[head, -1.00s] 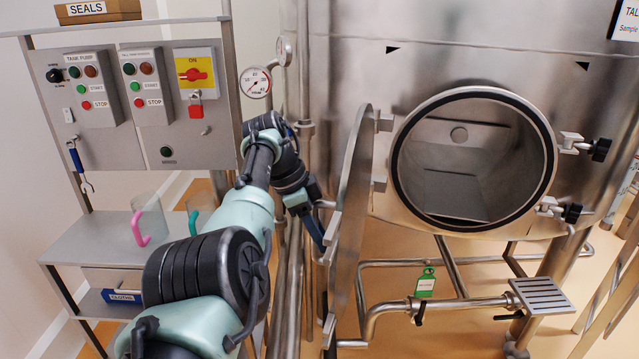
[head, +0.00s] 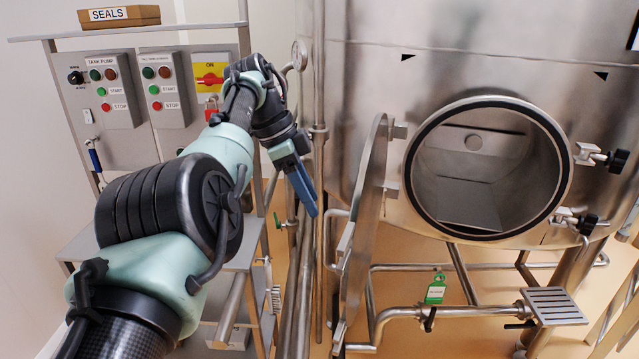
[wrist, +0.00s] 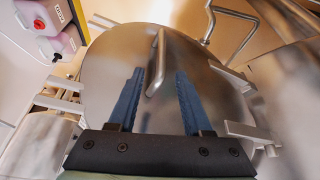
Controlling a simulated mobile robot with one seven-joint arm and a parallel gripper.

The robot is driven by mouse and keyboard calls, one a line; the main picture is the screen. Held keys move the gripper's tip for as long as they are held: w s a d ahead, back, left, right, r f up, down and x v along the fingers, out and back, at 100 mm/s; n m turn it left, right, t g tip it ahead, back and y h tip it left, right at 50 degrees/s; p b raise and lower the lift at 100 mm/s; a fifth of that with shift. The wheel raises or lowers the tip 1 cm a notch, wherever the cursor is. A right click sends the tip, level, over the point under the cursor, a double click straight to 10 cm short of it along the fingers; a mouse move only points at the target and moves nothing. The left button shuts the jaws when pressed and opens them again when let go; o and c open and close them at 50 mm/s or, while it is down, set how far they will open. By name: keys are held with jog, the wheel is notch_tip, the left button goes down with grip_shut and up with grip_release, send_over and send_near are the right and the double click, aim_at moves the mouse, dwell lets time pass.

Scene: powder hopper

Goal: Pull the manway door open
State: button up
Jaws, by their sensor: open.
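The round steel manway door (head: 366,215) stands swung wide open, seen nearly edge-on left of the round manway opening (head: 487,167). The door's face fills much of the wrist view (wrist: 215,75). Its bar handle (wrist: 157,62) lies ahead of my fingers, between them in the picture. My gripper (head: 311,205) is left of the door, with a visible gap to it. Its two blue fingers (wrist: 160,78) are apart, with nothing held. The opening is uncovered and shows the dark tank interior.
Two clamp knobs (head: 617,161) sit on the opening's right side. Vertical pipes (head: 318,110) run close beside my gripper. A control panel (head: 130,100) and shelf stand to the left.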

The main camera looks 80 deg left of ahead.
jog(key=shift+p+v, duration=0.4)
jog(key=shift+v, duration=0.4)
